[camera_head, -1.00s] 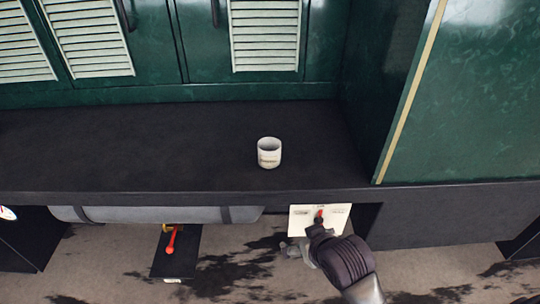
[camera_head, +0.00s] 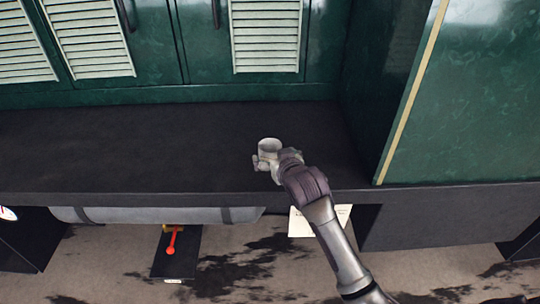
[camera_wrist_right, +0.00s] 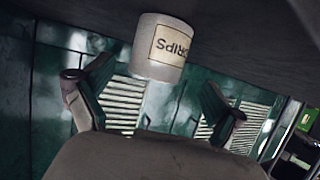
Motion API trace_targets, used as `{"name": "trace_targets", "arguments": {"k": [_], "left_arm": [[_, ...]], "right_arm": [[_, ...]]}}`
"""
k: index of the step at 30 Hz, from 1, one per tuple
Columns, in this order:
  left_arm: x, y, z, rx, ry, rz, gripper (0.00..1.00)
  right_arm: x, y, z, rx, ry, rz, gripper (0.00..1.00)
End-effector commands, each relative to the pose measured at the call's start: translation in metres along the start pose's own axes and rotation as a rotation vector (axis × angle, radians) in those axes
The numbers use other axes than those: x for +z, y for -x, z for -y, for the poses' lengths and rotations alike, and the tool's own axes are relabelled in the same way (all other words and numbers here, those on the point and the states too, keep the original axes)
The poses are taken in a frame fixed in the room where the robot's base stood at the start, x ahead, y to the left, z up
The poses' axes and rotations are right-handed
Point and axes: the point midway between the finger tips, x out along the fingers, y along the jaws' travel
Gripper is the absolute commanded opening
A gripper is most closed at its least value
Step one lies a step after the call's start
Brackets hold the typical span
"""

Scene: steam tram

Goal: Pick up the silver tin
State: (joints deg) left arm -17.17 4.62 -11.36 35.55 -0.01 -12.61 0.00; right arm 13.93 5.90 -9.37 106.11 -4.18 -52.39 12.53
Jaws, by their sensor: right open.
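The silver tin (camera_head: 269,145) stands upright on the dark shelf, a pale grey open-topped cylinder. My right gripper (camera_head: 268,163) is at the tin's near side, with the arm reaching up from the lower right. It hides the tin's lower part in the head view. In the right wrist view the fingers (camera_wrist_right: 155,97) are spread apart, with the tin between their lines. I cannot tell whether they touch it. My left gripper is not in view.
The dark shelf (camera_head: 120,150) is clear to the left of the tin. Green louvred cabinets (camera_head: 205,45) stand behind it, and a green panel (camera_head: 465,100) rises at the right. Below the shelf edge are a grey roll (camera_head: 150,214), a red lever (camera_head: 172,240) and a white card (camera_head: 300,222).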

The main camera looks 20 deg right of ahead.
Motion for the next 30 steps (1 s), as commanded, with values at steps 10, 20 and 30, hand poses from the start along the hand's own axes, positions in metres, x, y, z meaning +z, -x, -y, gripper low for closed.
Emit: {"name": "trace_targets", "arguments": {"k": [10, 20, 30], "left_arm": [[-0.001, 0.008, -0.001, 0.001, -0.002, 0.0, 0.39], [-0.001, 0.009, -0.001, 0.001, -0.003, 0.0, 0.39], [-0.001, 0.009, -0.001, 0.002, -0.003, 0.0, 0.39]], "right_arm": [[-0.004, -0.042, -0.004, 0.0, 0.0, 0.001, 0.95], [-0.003, -0.053, -0.003, -0.001, 0.001, -0.001, 0.95], [-0.003, -0.053, -0.003, -0.001, 0.0, 0.0, 0.45]]}}
